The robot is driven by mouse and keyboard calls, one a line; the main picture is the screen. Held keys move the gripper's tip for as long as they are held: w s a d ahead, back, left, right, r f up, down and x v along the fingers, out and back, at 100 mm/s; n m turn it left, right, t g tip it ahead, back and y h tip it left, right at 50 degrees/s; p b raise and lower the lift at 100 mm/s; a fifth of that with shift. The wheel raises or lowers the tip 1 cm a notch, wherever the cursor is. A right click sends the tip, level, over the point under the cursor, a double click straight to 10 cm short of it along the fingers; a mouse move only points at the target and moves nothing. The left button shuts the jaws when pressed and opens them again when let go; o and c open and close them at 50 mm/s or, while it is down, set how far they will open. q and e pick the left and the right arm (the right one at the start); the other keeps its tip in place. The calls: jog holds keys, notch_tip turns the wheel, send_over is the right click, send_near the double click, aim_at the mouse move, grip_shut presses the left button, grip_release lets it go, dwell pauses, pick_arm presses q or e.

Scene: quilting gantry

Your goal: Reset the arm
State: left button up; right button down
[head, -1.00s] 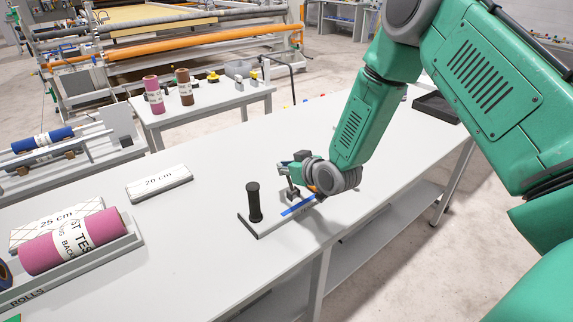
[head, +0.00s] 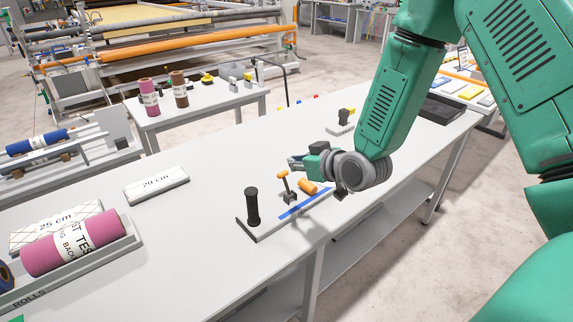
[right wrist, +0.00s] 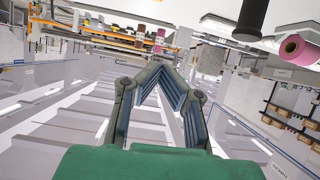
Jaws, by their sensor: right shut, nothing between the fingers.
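My right gripper (head: 297,163) is shut and empty, just above the far side of a small grey board (head: 262,232) on the table. It is clear of the board's parts. The board carries an upright black handle (head: 252,206), a blue strip (head: 298,207), an orange-topped lever (head: 284,182) and an orange cylinder (head: 308,187). In the right wrist view my right gripper's fingers (right wrist: 165,68) meet at their tips with nothing between them. The black handle also shows there upside down at the top (right wrist: 250,18). My left gripper is not in view.
The long white table (head: 215,225) holds a "20 cm" block (head: 157,186) and a rolls tray (head: 75,272) with a pink roll (head: 75,243). A small dark-topped device (head: 342,120) and a black tray (head: 443,108) are farther right. The table's middle is largely clear.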

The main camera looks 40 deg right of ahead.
jog(key=s+a+f+g+b, duration=0.1)
jog(key=s+f, duration=0.1)
jog(key=f, duration=0.2)
jog(key=s+a+f+g+b, duration=0.1)
jog(key=s+f+b, duration=0.1)
jog(key=f, duration=0.3)
jog(key=s+f+g+b, duration=0.1)
jog(key=s+f, duration=0.3)
jog(key=shift+s+a+f+g, duration=0.1)
jog(key=shift+a+f+g, duration=0.3)
jog(key=s+a+f+g+b, duration=0.2)
jog(key=s+f+g+b, duration=0.2)
jog(key=s+f, duration=0.7)
jog(key=s+a+f+g+h+b, duration=0.1)
jog(key=s+a+f+g+b, duration=0.2)
jog(key=s+f, duration=0.7)
jog(key=s+g+b, duration=0.1)
jog(key=s, duration=0.2)
jog(key=shift+s+a+f+m+g, duration=0.2)
jog(key=shift+s+f+m+g, duration=0.1)
jog(key=shift+s+f, duration=0.1)
jog(key=shift+w+a, duration=0.25)
jog(key=shift+d, duration=0.15)
